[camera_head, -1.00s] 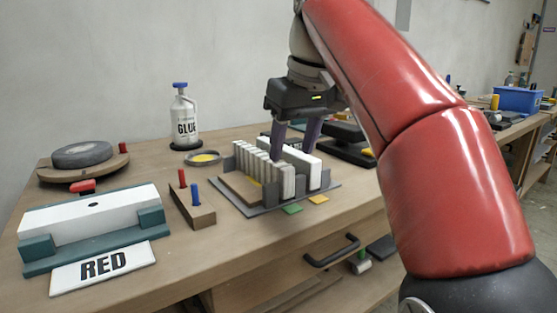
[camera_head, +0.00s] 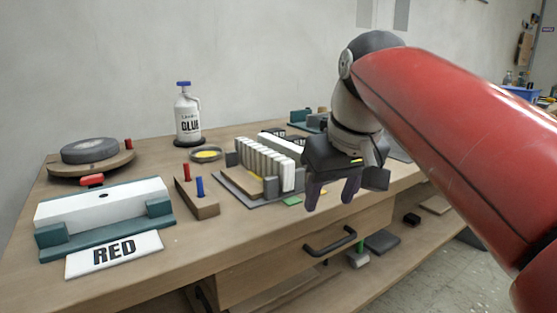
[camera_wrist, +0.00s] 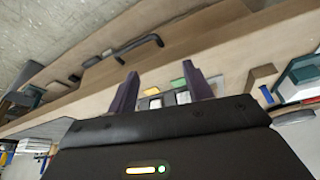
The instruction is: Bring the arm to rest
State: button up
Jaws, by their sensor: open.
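My gripper (camera_head: 331,194) is open and empty in the head view. Its two dark purple fingers point down in front of the bench's front edge, to the right of the grey rack (camera_head: 245,200) of upright white pieces. The red arm reaches in from the right and is bent at the wrist. In the wrist view my gripper (camera_wrist: 165,88) has its fingers spread apart, with nothing gripped between them. The bench top (camera_wrist: 225,75) lies beyond the fingers.
A drawer handle (camera_head: 330,243) sticks out of the bench front below my gripper.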

jog(key=s+d+f+m, duration=0.2)
jog(key=s+f, duration=0.5)
jog(key=f, duration=0.4)
jog(key=s+d+f+m+t+h, duration=0.1)
jog(key=s+d+f, duration=0.4)
jog(key=f, duration=0.6)
jog(key=shift+s+m+t, duration=0.3)
jog(key=shift+s+m, duration=0.2)
jog(key=shift+s, duration=0.4)
